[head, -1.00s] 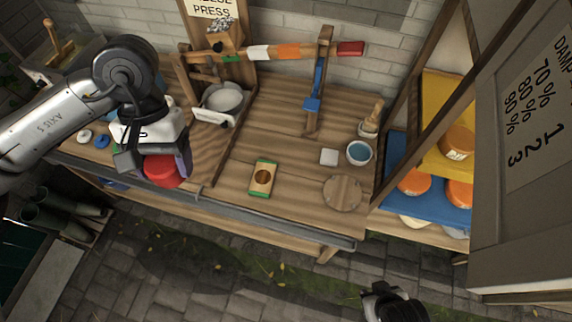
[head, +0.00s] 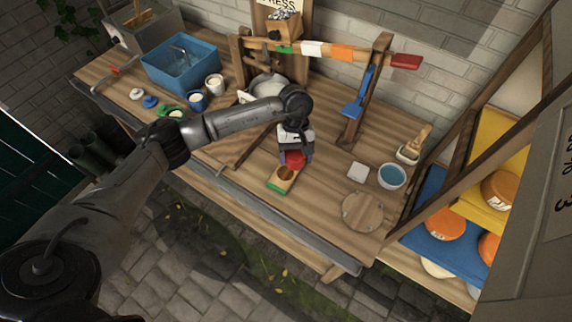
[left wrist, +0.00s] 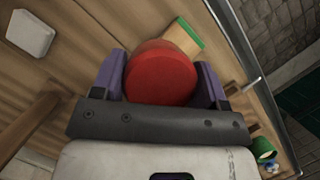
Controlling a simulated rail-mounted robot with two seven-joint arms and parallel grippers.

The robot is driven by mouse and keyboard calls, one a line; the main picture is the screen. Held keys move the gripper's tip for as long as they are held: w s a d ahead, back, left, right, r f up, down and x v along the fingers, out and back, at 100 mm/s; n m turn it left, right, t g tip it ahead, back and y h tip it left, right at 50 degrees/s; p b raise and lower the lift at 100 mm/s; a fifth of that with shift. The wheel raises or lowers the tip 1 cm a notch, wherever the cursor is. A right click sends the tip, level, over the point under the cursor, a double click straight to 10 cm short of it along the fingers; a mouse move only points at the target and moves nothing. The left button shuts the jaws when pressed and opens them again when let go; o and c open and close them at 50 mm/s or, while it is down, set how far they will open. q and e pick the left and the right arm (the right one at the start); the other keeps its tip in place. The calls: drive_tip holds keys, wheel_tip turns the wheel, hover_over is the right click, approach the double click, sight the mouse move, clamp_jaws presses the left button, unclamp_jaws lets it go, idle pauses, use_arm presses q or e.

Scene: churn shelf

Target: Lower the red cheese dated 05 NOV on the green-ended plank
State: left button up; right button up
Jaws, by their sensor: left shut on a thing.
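The red cheese (head: 294,160) is held between the purple fingers of my left gripper (head: 295,155). It fills the space between the fingers in the left wrist view (left wrist: 160,75). My left gripper is shut on it. The green-ended plank (head: 283,180) lies on the bench just below and in front of the cheese. Its green end (left wrist: 190,33) shows past the cheese in the left wrist view. I cannot tell whether cheese and plank touch. No date is readable on the cheese. My right gripper is not in view.
A white block (head: 358,172), a blue-filled bowl (head: 392,176) and a round wooden board (head: 362,212) stand to the right on the bench. The cheese press frame (head: 330,52) stands behind. A blue tub (head: 181,65) and small pots are at the left.

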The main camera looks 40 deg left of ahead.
use_arm(q)
drive_tip(key=n, duration=0.2)
hover_over(287, 177)
drive_tip(key=a, duration=0.1)
drive_tip(key=shift+t, duration=0.3)
drive_tip(key=f, duration=0.6)
drive_tip(key=shift+w+a+f+b, duration=0.15)
drive_tip(key=shift+w+f+b, duration=0.15)
drive_tip(key=shift+w, duration=0.05)
drive_tip(key=shift+f, duration=0.8)
drive_tip(key=shift+f+b, duration=0.25)
drive_tip(key=shift+b, duration=0.3)
drive_tip(key=shift+f+b, duration=0.4)
drive_tip(key=shift+b, duration=0.1)
drive_tip(key=o, duration=0.9)
drive_tip(key=shift+o, duration=0.9)
